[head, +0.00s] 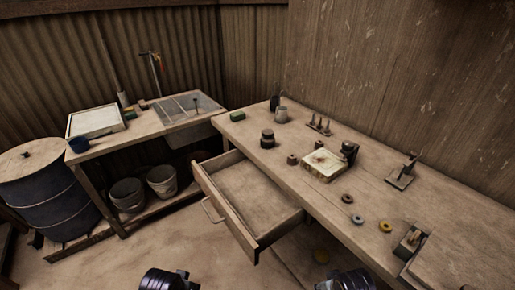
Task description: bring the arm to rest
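Two dark, ribbed parts of my own arms show at the bottom edge of the head view, one left of centre and one right of centre. Neither gripper's fingers can be seen. Both arm parts are low in the picture, in front of the workbench (345,171). An open, empty-looking drawer (250,195) sticks out of the bench above and between them. A small press-like tool (408,241) stands at the bench's near right end.
The bench holds a pale square block (323,165), a stand tool (403,171), several small rings, dark round pieces (267,139), a grey mug (281,115) and a green sponge (237,116). A sink table (150,125), buckets (162,181) and a barrel (42,190) stand left. Floor before the drawer is clear.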

